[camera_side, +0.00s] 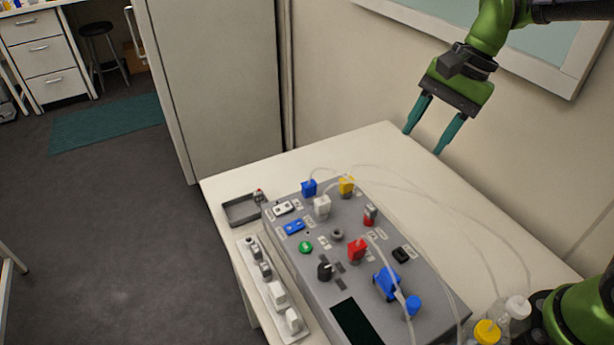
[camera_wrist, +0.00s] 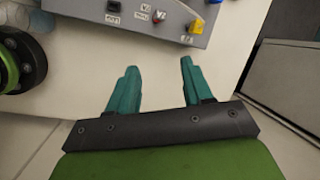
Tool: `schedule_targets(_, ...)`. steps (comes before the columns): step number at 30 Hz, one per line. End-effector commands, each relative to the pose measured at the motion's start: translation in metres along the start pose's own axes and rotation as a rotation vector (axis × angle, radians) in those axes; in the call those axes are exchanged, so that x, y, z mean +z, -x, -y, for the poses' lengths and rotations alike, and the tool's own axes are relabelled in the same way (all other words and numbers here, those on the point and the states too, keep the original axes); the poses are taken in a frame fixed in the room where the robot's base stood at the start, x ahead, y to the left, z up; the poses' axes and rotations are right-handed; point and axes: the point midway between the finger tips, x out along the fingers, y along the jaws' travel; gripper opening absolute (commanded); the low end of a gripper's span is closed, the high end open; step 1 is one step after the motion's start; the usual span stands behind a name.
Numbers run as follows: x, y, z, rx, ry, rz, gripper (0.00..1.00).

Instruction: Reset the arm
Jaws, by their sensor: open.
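My gripper (camera_side: 431,126) has teal fingers on a dark and green hand. In the side view it hangs at the upper right, above the back edge of the white table, near the wall. The fingers are spread apart with nothing between them. In the wrist view my gripper (camera_wrist: 156,82) is also open and empty, over bare white tabletop. The grey control panel (camera_side: 436,305) sits on the table, apart from the fingers. Its edge shows at the top of the wrist view (camera_wrist: 170,30).
The panel carries coloured connectors, a blue pump-like part (camera_side: 386,283) and thin clear tubes. A grey tray (camera_side: 239,211) and a white strip with blocks (camera_side: 262,283) lie left of it. Bottles with yellow (camera_side: 487,331) and white caps stand near my base. The table's back corner is clear.

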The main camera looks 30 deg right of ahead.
Motion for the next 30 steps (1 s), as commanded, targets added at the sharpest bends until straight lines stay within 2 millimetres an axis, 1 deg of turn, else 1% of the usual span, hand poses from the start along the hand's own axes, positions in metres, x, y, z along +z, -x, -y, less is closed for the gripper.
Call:
schedule_targets(1, 0.0, 0.004, -0.012, -0.034, 0.114, -0.034, 0.5)
schedule_targets(6, -0.003, 0.014, -0.049, -0.13, 0.505, -0.19, 0.5)
schedule_targets(9, -0.003, 0.019, -0.072, -0.17, 0.696, -0.301, 0.5)
schedule_targets(12, -0.002, 0.023, -0.091, -0.197, 0.815, -0.397, 0.5)
schedule_targets(15, -0.001, 0.026, -0.103, -0.22, 0.849, -0.454, 0.5)
schedule_targets(18, 0.001, 0.031, -0.109, -0.239, 0.844, -0.479, 0.5)
schedule_targets(21, 0.002, 0.036, -0.109, -0.252, 0.841, -0.494, 0.5)
schedule_targets(30, 0.002, 0.036, -0.109, -0.252, 0.837, -0.493, 0.5)
